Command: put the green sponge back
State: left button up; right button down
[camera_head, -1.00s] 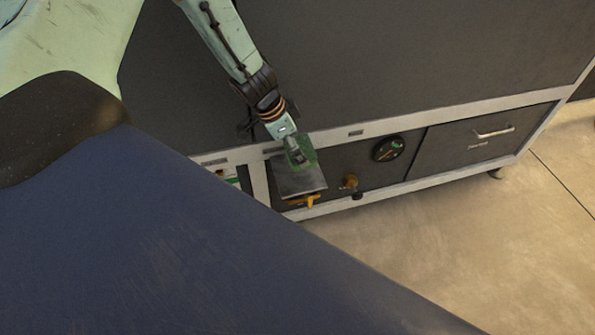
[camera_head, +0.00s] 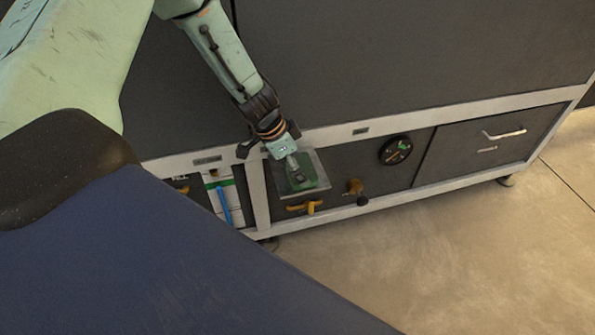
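The green sponge (camera_head: 309,170) is a small green block at the end of my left arm, in front of a flat grey tray or shelf (camera_head: 318,160) on the washer's lower front. My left gripper (camera_head: 299,176) is at the sponge and overlaps its middle; it appears shut on it. The fingertips are small and partly merge with the sponge. I cannot tell whether the sponge touches the tray. My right gripper is out of view.
The dark washer cabinet (camera_head: 400,50) fills the back. Below the sponge is an orange handle (camera_head: 305,207), with a brass valve (camera_head: 354,187) and a round gauge (camera_head: 395,150) to the right. A blue tube (camera_head: 224,205) stands left. Open floor (camera_head: 480,260) lies at right.

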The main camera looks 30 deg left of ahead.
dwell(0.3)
pick_arm(q)
jog(key=shift+f, duration=0.2)
jog(key=o, duration=0.8)
jog(key=shift+r, duration=0.1)
jog(key=shift+r, duration=0.2)
jog(key=p+v, duration=1.2)
jog(key=p, duration=0.2)
jog(key=shift+s+f, duration=0.1)
